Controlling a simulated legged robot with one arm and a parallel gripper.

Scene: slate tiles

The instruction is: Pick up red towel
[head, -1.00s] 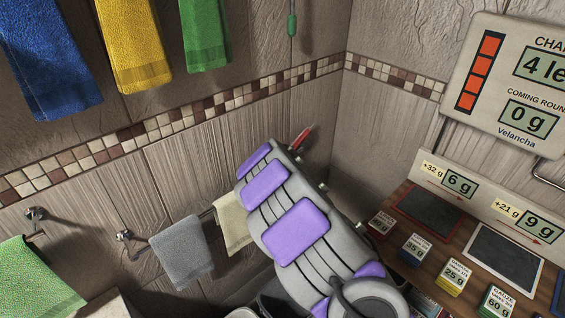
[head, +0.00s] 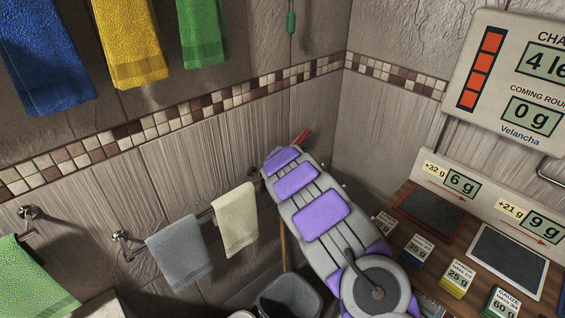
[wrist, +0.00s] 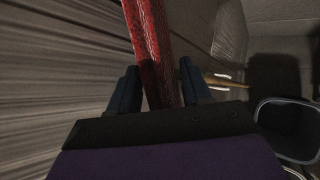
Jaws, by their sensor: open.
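The red towel (wrist: 151,50) hangs edge-on in the wrist view, as a narrow red strip running down from the top edge between my fingers. My gripper (wrist: 158,68) is open, with one dark finger on each side of the strip. I cannot tell whether either finger touches it. In the head view only a small red piece of the towel (head: 302,135) shows past the far end of my arm. The arm hides the rest of it, and the fingers are not visible there.
A grey towel (head: 180,254) and a cream towel (head: 236,220) hang on a rail left of my arm. Blue, yellow and green towels hang higher up. A grey bucket (head: 290,297) stands below. A shelf with scales and small boxes (head: 457,278) is at right.

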